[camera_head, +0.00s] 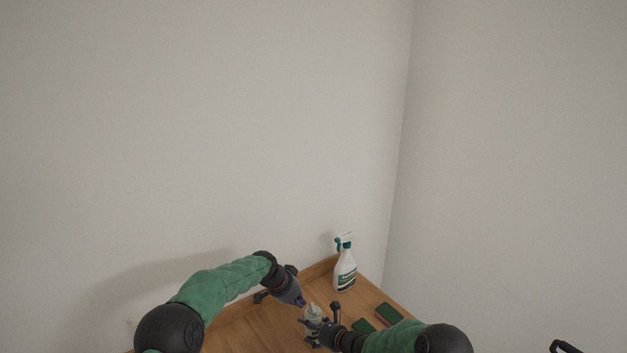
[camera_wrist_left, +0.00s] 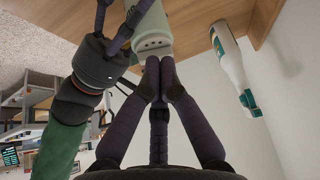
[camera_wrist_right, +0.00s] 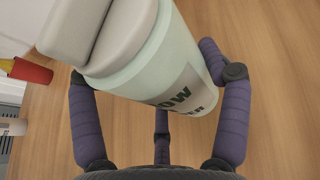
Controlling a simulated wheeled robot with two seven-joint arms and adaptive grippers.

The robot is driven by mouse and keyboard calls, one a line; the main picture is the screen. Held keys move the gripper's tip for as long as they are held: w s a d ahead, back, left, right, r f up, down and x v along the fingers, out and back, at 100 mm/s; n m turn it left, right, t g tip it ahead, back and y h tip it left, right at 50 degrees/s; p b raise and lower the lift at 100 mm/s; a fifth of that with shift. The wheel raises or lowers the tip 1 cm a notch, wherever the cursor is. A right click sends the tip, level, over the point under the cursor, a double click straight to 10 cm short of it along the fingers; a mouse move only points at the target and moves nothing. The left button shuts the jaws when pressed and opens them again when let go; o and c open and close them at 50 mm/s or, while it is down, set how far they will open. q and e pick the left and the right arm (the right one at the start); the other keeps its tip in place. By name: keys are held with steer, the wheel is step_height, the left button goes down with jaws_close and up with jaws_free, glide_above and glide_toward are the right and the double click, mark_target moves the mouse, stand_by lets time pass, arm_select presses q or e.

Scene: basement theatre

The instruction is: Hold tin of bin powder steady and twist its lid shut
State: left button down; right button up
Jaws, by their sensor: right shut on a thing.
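The tin of bin powder (camera_head: 313,313) is pale green and stands on a wooden table. My right gripper (camera_head: 311,332) is shut on its body. The right wrist view shows the tin's dark lettering (camera_wrist_right: 185,92) between my fingers, and its grey lid (camera_wrist_right: 85,35) with a raised grip bar on the top end. In the left wrist view the tin (camera_wrist_left: 152,20) ends in a pale part with small dark holes. My left gripper (camera_wrist_left: 160,62) has its fingertips together beside that end, with nothing seen between them. I cannot tell if they touch it.
A white spray bottle (camera_head: 345,272) with a green trigger stands at the back of the table. A green item (camera_head: 363,326) and a red-and-green item (camera_head: 388,314) lie right of the tin. Walls rise close behind and at the right.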

mark_target(308, 314)
arm_select(q)
step_height(308, 314, up, 3)
steer(key=shift+f, duration=0.1)
stand_by(0.4)
steer(key=shift+s+d+f, duration=0.25)
steer(key=shift+s+f, duration=0.2)
steer(key=shift+f, duration=0.55)
steer(key=shift+s+d+f, duration=0.25)
steer(key=shift+s+f, duration=0.15)
steer(key=shift+f, duration=0.6)
steer(key=shift+s+d+f, duration=0.25)
steer(key=shift+s+f, duration=0.2)
steer(key=shift+f, duration=0.55)
steer(key=shift+w+d, duration=0.35)
steer(key=shift+w, duration=0.2)
steer(key=shift+w+a, duration=0.15)
steer(key=shift+a, duration=0.05)
steer(key=shift+w+a, duration=0.2)
steer(key=shift+a, duration=0.05)
